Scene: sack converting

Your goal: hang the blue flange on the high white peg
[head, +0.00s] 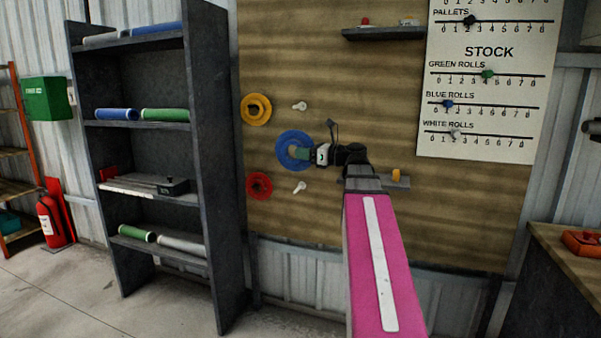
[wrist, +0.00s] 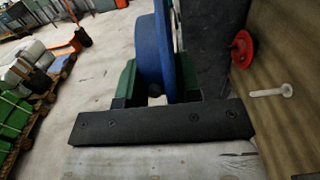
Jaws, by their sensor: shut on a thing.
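The blue flange (head: 283,151) is a flat ring, held in front of the wooden board between the two white pegs' heights. My gripper (head: 302,153) is shut on it. In the wrist view the blue flange (wrist: 154,50) stands edge-on between the green fingers (wrist: 155,82), which hide part of it. The high white peg (head: 299,106) is bare, above the flange and slightly right. The low white peg (head: 299,186) is also bare, below it. One white peg, seemingly the low one, shows in the wrist view (wrist: 272,91), apart from the flange.
A yellow flange (head: 247,109) hangs left of the high peg and a red flange (head: 252,186) left of the low one. A small shelf (head: 384,34) juts out at upper right. A dark rack (head: 212,170) stands left of the board. Space around the high peg looks clear.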

